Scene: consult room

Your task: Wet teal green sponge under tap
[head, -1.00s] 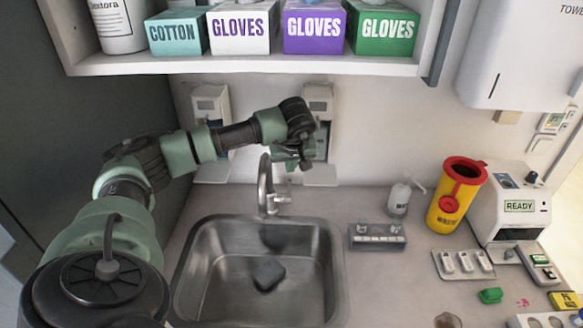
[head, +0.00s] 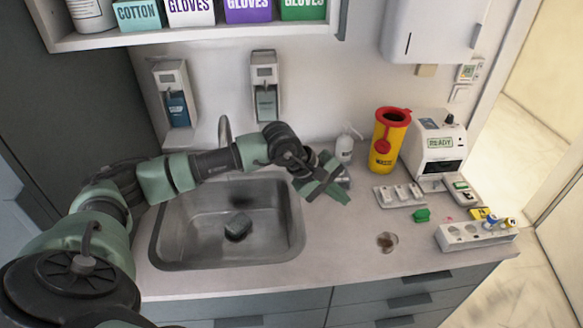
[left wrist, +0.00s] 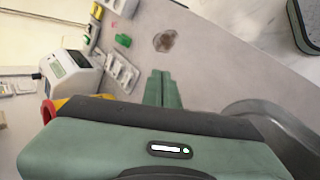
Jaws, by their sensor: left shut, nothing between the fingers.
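My left gripper (head: 328,188) is to the right of the sink, over the counter, apart from the block. Its fingers are shut and empty, and they also show together in the left wrist view (left wrist: 162,88). My right gripper is out of view.
A bright green block (head: 421,215) and a white tray (head: 398,195) lie on the right counter (head: 340,245). A yellow-and-red bin (head: 386,142), a READY device (head: 434,148) and a pump bottle (head: 345,148) stand behind.

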